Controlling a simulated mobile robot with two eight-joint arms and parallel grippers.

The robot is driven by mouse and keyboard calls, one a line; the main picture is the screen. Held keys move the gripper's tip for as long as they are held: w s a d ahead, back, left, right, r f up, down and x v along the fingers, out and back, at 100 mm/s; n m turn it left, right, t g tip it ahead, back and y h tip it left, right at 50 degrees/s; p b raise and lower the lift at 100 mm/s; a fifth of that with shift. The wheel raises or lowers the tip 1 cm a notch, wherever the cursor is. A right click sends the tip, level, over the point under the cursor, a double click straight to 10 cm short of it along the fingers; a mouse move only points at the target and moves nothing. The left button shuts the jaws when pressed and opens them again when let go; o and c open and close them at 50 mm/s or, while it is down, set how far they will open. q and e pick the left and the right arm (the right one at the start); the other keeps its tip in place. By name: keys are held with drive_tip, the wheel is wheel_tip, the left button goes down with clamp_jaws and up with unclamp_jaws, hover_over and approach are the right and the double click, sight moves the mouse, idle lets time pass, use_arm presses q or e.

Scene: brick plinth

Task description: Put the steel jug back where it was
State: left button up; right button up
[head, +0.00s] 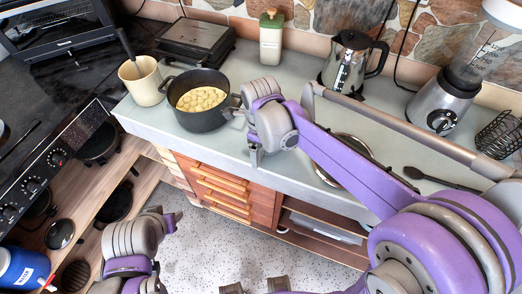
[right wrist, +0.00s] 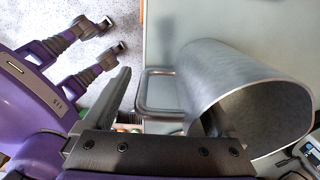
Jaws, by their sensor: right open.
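The steel jug (right wrist: 215,75) is large and close in the right wrist view, a plain grey cylinder with its open mouth at the lower right. Its loop handle (right wrist: 146,93) points left. My right gripper (right wrist: 165,95) is open; the handle shows between its fingers, and I cannot tell whether they touch it. The jug hides part of the right finger. In the head view my right arm covers much of the counter; a round steel rim shows behind it, and I cannot tell if it is the jug. My left gripper (head: 166,221) is low over the floor, its jaws unclear.
On the counter (head: 300,62) stand a black pot (head: 186,119) of pale food, a cream mug (head: 142,84), a soap bottle (head: 271,43), a grill (head: 196,42), a kettle (head: 345,66) and a blender (head: 440,103). A dark spoon (head: 440,180) lies at the right.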

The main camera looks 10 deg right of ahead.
wheel_tip(320, 180, up, 11)
drive_tip(key=shift+s+a+r+p, duration=0.1)
drive_tip(key=shift+p, duration=0.3)
